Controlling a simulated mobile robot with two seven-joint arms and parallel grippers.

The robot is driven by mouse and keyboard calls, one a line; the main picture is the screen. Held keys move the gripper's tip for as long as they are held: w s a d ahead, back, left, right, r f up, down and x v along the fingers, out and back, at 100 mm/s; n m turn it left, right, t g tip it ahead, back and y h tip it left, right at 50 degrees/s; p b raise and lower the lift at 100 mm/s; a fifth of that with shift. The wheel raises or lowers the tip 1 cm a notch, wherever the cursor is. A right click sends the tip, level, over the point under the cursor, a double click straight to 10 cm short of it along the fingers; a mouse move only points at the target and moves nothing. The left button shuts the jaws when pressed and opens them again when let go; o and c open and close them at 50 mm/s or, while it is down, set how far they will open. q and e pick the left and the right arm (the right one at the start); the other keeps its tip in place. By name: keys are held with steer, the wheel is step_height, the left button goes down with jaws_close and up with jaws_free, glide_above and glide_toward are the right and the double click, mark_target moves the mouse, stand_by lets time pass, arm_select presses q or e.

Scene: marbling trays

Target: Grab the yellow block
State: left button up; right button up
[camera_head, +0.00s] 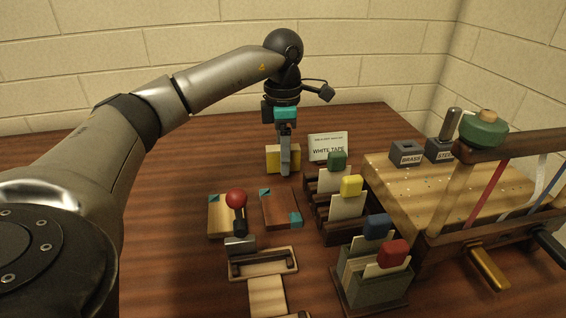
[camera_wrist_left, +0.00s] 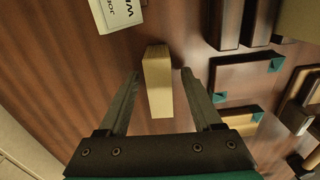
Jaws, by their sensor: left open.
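The yellow block (camera_head: 272,158) stands on the wooden table near the back, partly hidden behind my left gripper in the head view. In the left wrist view the yellow block (camera_wrist_left: 158,88) shows as a pale upright slab between my fingers. My left gripper (camera_head: 285,172) points down at the block and is open. In the wrist view one finger of the left gripper (camera_wrist_left: 161,74) is on each side of the block, with a visible gap on both sides. My right gripper is in neither view.
A "WHITE TAPE" card (camera_head: 328,146) stands just right of the block. Nearer are wooden plates with teal corners (camera_head: 280,208), a red-knobbed lever (camera_head: 236,200) and a card rack (camera_head: 325,212). Table left of the block is clear.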

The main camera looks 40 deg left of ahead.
arm_select(q)
steer(key=shift+f, duration=0.4)
jaws_close()
stand_by(0.4)
